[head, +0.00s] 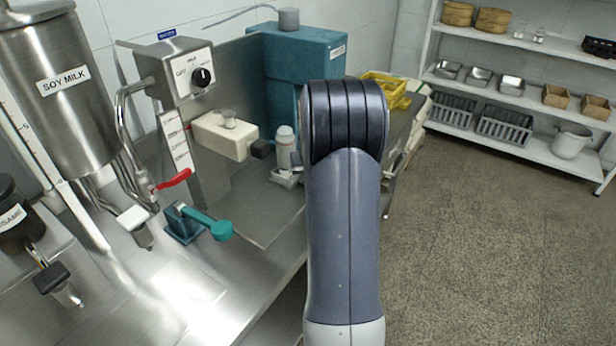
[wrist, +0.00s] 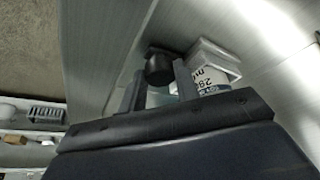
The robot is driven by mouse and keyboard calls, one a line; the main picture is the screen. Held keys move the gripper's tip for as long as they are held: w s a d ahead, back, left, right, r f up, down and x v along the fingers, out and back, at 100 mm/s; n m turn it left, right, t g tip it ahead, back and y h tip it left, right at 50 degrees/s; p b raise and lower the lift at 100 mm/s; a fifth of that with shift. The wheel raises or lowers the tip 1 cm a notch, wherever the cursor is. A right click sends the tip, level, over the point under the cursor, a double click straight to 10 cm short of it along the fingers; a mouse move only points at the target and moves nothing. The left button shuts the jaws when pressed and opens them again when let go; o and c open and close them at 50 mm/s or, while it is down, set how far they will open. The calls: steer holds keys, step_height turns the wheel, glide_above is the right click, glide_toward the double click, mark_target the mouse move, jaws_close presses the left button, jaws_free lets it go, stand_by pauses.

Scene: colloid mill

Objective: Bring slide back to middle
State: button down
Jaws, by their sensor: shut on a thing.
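A white bottle (head: 285,148) stands in a small white tray (head: 284,179) farther right. In the wrist view my gripper (wrist: 160,68) has its fingers on either side of a black knob (wrist: 158,70). My arm hides most of the gripper in the head view. I cannot tell which white part this knob joins.
A teal cabinet (head: 300,55) stands behind the bottle. A teal-handled lever (head: 221,230), a red-handled tap (head: 173,182) and a steel soy milk tank (head: 60,85) are to the left. Yellow baskets (head: 388,92) lie behind my arm. Shelves (head: 540,150) stand beyond open floor (head: 480,270).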

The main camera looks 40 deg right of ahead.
steer(key=c, duration=1.1)
jaws_free()
steer(key=shift+o, duration=0.2)
steer(key=shift+r, duration=0.1)
steer(key=v, duration=1)
steer(key=shift+r+b, duration=0.3)
steer(key=x, duration=1)
steer(key=shift+f+p, duration=0.3)
steer(key=shift+a+f, duration=0.1)
steer(key=shift+f, duration=0.05)
steer(key=shift+s+a, duration=0.1)
steer(key=shift+a, duration=0.1)
